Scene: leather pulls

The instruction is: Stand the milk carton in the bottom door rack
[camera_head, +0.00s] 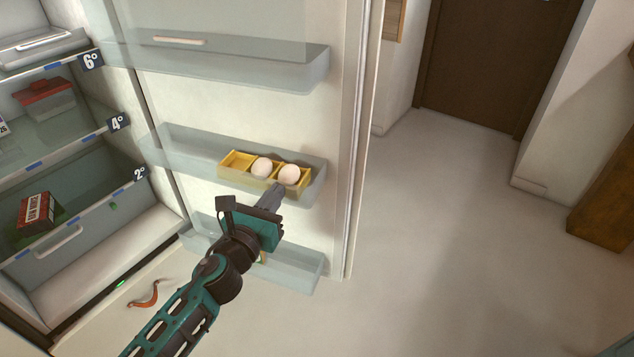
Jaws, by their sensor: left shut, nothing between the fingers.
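The fridge door stands open, with its clear bottom door rack (302,268) low on the inside. My left arm covers the middle of this rack. A small tan patch shows at the rack beside my arm, too little to tell what it is. I cannot pick out a milk carton for certain in this view. My left gripper (272,194) is shut and empty. It appears just in front of the middle door rack (190,152), below the eggs; whether it touches the rack is unclear. My right gripper is not in view.
A yellow egg holder (238,161) with two eggs sits in the middle rack. The upper rack (220,62) is above. Left, fridge shelves hold a red-lidded container (46,98) and a dark red box (36,213). An orange curved object (146,295) lies low.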

